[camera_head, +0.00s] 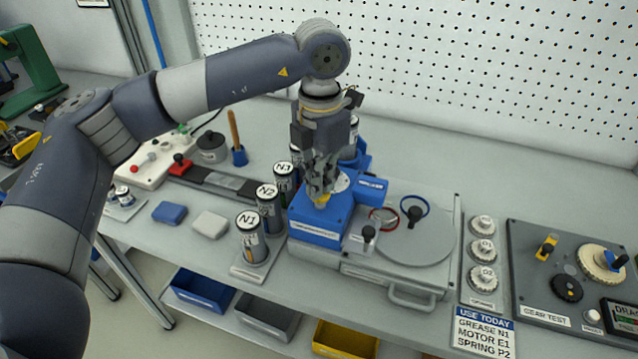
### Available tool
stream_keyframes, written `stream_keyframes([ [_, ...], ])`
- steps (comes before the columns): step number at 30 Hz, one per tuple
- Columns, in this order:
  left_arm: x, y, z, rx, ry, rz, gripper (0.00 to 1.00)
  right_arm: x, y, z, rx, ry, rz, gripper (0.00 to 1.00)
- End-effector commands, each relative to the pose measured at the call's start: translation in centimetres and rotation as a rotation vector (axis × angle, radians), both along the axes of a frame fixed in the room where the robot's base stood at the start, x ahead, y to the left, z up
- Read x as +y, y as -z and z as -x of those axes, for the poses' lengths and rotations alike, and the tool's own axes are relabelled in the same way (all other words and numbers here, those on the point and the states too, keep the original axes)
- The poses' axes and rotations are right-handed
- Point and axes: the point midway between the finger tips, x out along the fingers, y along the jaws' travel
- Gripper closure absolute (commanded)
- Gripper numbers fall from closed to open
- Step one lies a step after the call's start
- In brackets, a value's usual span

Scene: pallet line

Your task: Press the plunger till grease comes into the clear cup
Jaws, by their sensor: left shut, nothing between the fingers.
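My left gripper (322,192) points straight down over the blue dispenser (318,232), its fingers shut with nothing between them. My right gripper is not in view.
Right of the dispenser are a round grey plate (425,240), a rack of silver parts (483,252) and a gear test board (560,270). A sign (484,333) reads grease N1, motor E1, spring P2. Blue (171,213) and white (210,224) blocks lie at the left.

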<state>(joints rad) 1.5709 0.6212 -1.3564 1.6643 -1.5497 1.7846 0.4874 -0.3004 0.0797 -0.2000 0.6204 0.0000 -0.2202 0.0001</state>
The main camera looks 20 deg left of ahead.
Motion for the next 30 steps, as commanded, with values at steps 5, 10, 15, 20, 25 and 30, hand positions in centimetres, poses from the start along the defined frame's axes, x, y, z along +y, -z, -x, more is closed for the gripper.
stream_keyframes([
  [5, 0.0, -1.5, 0.0, 0.000, 0.001, 0.000, 1.00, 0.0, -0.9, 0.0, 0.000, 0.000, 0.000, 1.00],
  [10, 0.0, -2.7, 0.0, -0.001, 0.000, -0.001, 1.00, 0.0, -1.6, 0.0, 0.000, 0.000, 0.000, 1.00],
  [15, 0.0, -3.9, 0.0, -0.001, 0.000, 0.001, 1.00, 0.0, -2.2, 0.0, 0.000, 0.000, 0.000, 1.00],
  [20, 0.0, -5.1, 0.0, -0.001, 0.000, 0.001, 1.00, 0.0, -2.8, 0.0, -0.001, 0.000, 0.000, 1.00],
  [25, 0.0, -6.0, 0.0, 0.000, 0.000, 0.000, 1.00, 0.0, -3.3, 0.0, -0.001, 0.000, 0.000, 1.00],
  [30, 0.0, -6.0, 0.0, 0.000, 0.000, 0.000, 1.00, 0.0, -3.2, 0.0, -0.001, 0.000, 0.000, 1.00],
])
